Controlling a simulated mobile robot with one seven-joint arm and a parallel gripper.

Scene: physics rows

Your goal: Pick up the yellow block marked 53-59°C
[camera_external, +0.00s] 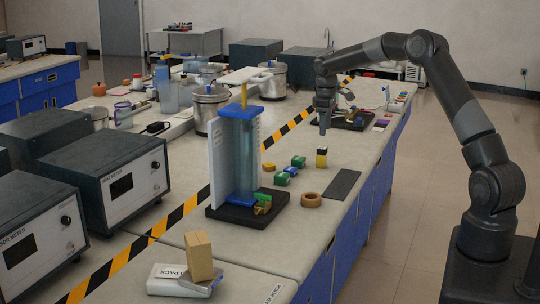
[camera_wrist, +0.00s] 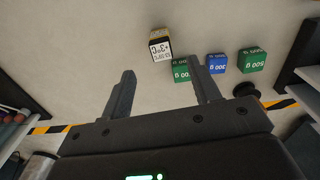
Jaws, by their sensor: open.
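The yellow block (camera_external: 321,160) stands on the bench top, with a dark band and pale part near its top. In the wrist view it appears as a small block (camera_wrist: 161,44) with a white label. The label is upside down and includes "°C"; its full text is too small to read surely. My gripper (camera_external: 323,130) points down above the bench, just above the block in the picture. In the wrist view my gripper (camera_wrist: 160,69) is open and empty, and the block lies beyond the fingertips, roughly centred between them.
Green blocks (camera_wrist: 252,61) and a blue block (camera_wrist: 216,64) marked in grams sit beside it. A black tray (camera_external: 352,122) is behind.

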